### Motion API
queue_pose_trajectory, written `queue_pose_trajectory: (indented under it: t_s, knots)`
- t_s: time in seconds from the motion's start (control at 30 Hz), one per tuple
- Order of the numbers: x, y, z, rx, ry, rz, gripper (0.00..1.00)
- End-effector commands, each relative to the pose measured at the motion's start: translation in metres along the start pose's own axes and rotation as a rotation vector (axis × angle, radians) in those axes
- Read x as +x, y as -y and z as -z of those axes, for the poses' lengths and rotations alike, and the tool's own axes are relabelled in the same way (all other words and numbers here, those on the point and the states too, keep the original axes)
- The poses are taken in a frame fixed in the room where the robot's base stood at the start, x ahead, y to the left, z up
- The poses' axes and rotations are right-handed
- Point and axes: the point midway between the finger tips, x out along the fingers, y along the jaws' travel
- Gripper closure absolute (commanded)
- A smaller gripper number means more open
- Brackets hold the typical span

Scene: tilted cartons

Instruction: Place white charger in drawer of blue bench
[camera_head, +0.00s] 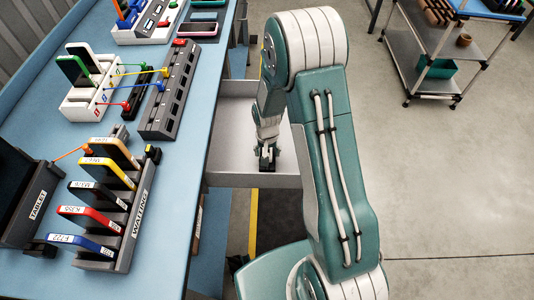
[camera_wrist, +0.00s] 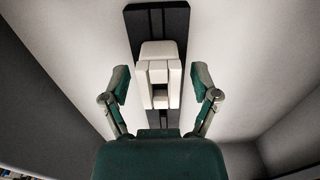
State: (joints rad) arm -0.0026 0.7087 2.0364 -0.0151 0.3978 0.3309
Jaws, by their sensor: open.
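The blue bench (camera_head: 192,165) runs along the left, and its grey drawer (camera_head: 230,140) is pulled out on its right side. My gripper (camera_head: 267,160) points down into the open drawer. In the wrist view my gripper (camera_wrist: 161,82) is open, with one finger on each side of a white blocky object, apparently the white charger (camera_wrist: 157,50). Gaps show between the fingers and the charger. The charger lies over a dark grooved strip (camera_wrist: 173,20) on the pale drawer floor. In the head view the charger is hidden by my arm and gripper.
A waiting rack (camera_head: 120,252) with several phones stands near the bench's front. A dark multi-slot charging strip (camera_head: 168,90) and a white phone stand (camera_head: 75,100) are behind it. A tablet (camera_head: 20,200) is at far left. A metal cart (camera_head: 415,70) stands at upper right; open floor lies below.

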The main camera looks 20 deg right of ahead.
Motion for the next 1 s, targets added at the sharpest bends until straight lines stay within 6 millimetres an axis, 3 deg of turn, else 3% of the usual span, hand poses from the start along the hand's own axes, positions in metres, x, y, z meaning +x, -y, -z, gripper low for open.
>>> queue_pose_trajectory:
  t_s: [0.4,0.77,1.0]
  knots:
    - [-0.084,0.0,0.001,0.0,-0.006,0.002,0.22]
    - [-0.124,-0.001,-0.002,-0.007,-0.016,0.006,0.22]
    - [-0.202,-0.01,-0.027,-0.068,-0.116,0.035,0.22]
